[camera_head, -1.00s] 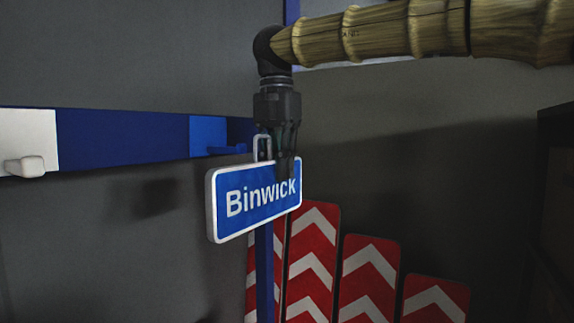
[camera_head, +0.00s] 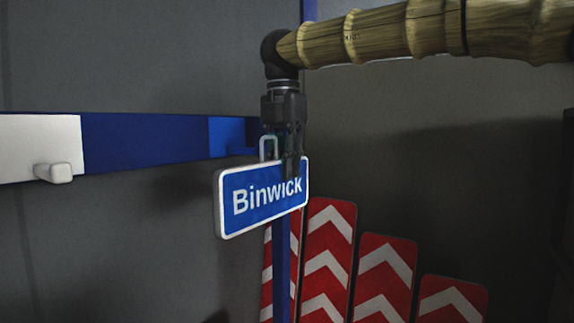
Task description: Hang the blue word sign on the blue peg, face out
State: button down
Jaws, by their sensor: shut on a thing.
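The blue word sign (camera_head: 262,200) reads "Binwick" in white, with a white border. It hangs roughly upright below my gripper (camera_head: 291,160), its face toward the camera. My gripper points down and is shut on the sign near its top edge. A pale hanging loop (camera_head: 268,147) stands up from the sign's top. The blue peg (camera_head: 241,151) sticks out from a lighter blue patch (camera_head: 228,135) on the rail. The loop is just right of the peg in the picture; I cannot tell whether they touch.
A dark blue rail (camera_head: 145,135) runs along the grey wall. A white peg (camera_head: 54,173) sits on a white patch at its left. Several red and white chevron boards (camera_head: 386,275) stand at the lower right, behind the sign. A blue post (camera_head: 281,270) stands below the sign.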

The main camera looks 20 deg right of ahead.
jog(key=shift+w+a, duration=0.2)
jog(key=shift+w+a+r+p, duration=0.1)
jog(key=shift+w+a+p, duration=0.35)
jog(key=shift+w+p, duration=0.25)
jog(key=shift+w+a+p, duration=0.65)
jog(key=shift+w+a, duration=0.1)
jog(key=shift+w, duration=0.15)
jog(key=shift+f+b, duration=0.5)
jog(key=shift+f, duration=0.45)
jog(key=c, duration=1.4)
grip_release()
jog(key=shift+r, duration=0.1)
